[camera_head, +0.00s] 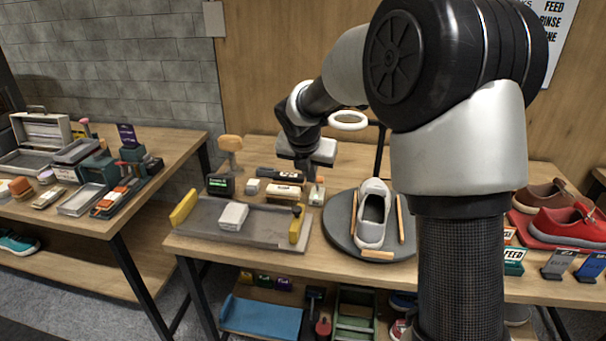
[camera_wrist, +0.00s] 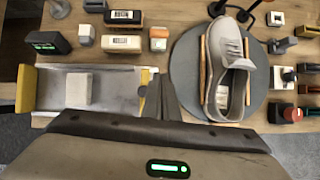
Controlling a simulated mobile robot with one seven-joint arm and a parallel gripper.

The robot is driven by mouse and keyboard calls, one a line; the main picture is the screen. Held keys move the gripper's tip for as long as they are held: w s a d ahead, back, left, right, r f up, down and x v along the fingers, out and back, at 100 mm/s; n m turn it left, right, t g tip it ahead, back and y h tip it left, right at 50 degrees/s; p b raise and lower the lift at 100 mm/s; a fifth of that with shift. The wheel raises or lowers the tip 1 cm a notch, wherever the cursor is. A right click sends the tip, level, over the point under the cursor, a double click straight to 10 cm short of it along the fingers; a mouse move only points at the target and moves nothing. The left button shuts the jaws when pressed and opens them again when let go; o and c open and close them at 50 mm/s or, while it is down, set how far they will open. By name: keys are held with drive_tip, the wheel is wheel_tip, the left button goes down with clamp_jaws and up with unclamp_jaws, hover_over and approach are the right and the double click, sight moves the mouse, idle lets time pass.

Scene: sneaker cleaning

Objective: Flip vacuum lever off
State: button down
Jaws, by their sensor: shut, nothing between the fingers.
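My gripper (camera_wrist: 160,92) is shut and empty, pointing down over the bench in the wrist view. Its fingers overlap the right end of a grey tray (camera_wrist: 118,72), beside a yellow end piece (camera_wrist: 146,76). In the wrist view my fingers hide part of this area.
A white block (camera_head: 233,216) lies in the tray. A grey-white sneaker (camera_head: 371,215) sits on a round grey turntable (camera_head: 338,226) to the right. Brushes and a small dark display (camera_head: 221,184) stand behind the tray. A red sneaker (camera_head: 565,226) is far right.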

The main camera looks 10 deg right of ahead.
sight(317, 184)
drive_tip(key=shift+w+a+f+n, duration=0.2)
drive_tip(key=shift+w+f+n, duration=0.4)
drive_tip(key=shift+f, duration=0.2)
drive_tip(key=shift+f, duration=0.1)
drive_tip(key=b+x, duration=0.2)
drive_tip(key=x, duration=0.8)
drive_tip(key=shift+s+a, duration=0.1)
drive_tip(key=w, duration=0.1)
drive_tip(key=w+r, duration=0.1)
drive_tip(key=w+d, duration=0.1)
drive_tip(key=shift+w+d+r, duration=0.1)
drive_tip(key=shift+w+r, duration=0.05)
drive_tip(key=shift+w, duration=0.25)
drive_tip(key=shift+r+p, duration=0.1)
drive_tip(key=shift+p, duration=0.25)
